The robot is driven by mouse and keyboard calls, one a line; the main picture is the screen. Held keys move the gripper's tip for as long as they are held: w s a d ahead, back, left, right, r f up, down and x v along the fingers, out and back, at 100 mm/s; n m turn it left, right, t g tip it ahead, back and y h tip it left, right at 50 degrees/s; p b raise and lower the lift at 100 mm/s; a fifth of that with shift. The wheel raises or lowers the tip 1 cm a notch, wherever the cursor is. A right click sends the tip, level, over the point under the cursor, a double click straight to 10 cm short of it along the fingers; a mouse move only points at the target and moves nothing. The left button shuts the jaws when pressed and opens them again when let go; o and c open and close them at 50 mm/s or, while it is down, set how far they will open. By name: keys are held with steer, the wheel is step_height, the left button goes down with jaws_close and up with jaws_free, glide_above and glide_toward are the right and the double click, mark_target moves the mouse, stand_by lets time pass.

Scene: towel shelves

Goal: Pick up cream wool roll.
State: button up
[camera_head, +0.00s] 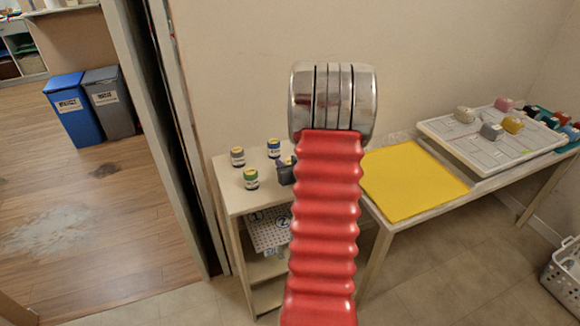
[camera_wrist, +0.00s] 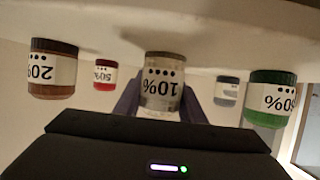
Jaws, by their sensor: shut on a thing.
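A cream roll (camera_head: 465,114), which looks like the cream wool roll, lies on the white board at the right in the head view. Pink, grey and yellow rolls lie close by. My gripper (camera_wrist: 160,100) is far to the left of it, at the small shelf. In the wrist view its purple fingers are shut on a clear jar labelled 10% (camera_wrist: 161,88), which appears upside down. In the head view my red arm hides most of the gripper and the jar.
More jars stand around the held one, including a green jar (camera_head: 250,178) and a brown jar (camera_wrist: 53,70). A yellow mat (camera_head: 412,183) lies on the table between the shelf and the white board (camera_head: 470,150). A laundry basket (camera_head: 566,275) stands at the lower right.

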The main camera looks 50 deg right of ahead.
steer(key=shift+r, duration=0.1)
step_height(320, 180, up, 10)
steer(key=shift+f, duration=0.1)
stand_by(0.4)
stand_by(0.5)
